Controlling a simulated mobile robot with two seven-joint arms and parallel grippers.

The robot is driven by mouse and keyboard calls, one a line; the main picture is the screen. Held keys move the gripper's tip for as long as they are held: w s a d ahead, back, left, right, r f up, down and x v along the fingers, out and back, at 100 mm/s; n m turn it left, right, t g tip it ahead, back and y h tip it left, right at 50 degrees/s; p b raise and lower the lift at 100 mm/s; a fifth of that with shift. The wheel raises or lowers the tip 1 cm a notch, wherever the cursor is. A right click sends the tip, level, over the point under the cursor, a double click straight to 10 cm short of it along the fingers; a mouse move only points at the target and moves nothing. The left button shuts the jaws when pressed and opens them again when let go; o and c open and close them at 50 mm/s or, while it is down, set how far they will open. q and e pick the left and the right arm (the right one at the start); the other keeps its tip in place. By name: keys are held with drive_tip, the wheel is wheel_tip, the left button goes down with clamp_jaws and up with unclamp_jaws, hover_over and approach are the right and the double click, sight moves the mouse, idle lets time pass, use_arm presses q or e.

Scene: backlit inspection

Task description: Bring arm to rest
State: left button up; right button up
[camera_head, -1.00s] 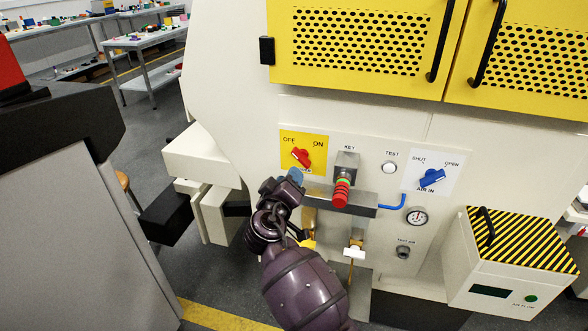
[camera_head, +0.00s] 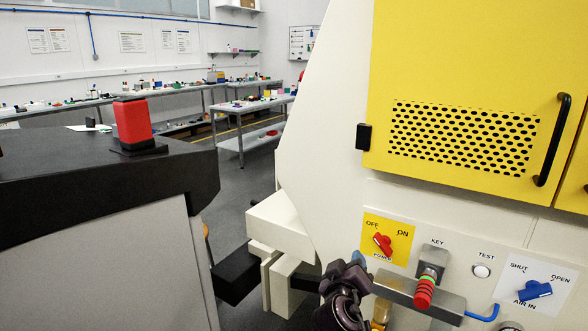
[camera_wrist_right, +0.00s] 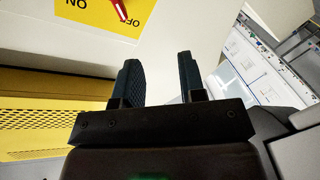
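My right gripper (camera_head: 357,260) is low in the head view, just left of and below the red power switch (camera_head: 383,244) on its yellow plate. In the right wrist view its two dark fingers (camera_wrist_right: 158,70) stand apart with nothing between them. The red switch (camera_wrist_right: 120,8) and yellow plate show at the top of that view, apart from the fingers. My right arm's dark wrist (camera_head: 342,305) is cut off by the bottom edge of the head view. My left gripper is in neither view.
Right of the gripper are a key holder with a red-and-green tag (camera_head: 425,290), a white test button (camera_head: 481,271) and a blue air valve (camera_head: 535,290). A dark-topped cabinet (camera_head: 100,185) with a red block stands at left. Benches (camera_head: 245,106) stand behind.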

use_arm(q)
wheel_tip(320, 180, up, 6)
drive_tip(key=p, duration=0.7)
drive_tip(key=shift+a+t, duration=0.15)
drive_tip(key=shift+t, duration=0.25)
use_arm(e)
drive_tip(key=s+d+f+m+g+y, duration=0.1)
drive_tip(key=s+d+f, duration=0.3)
drive_tip(key=s, duration=1)
drive_tip(key=s+d+f+m+g+y, duration=0.1)
drive_tip(key=s+d+f, duration=0.4)
drive_tip(key=s, duration=0.8)
drive_tip(key=s+d+f+m+g+y, duration=0.1)
drive_tip(key=s+d+f+g+y, duration=0.2)
drive_tip(key=s+f, duration=0.4)
drive_tip(key=s+d, duration=0.1)
drive_tip(key=s, duration=0.6)
drive_tip(key=shift+s+d+y, duration=0.3)
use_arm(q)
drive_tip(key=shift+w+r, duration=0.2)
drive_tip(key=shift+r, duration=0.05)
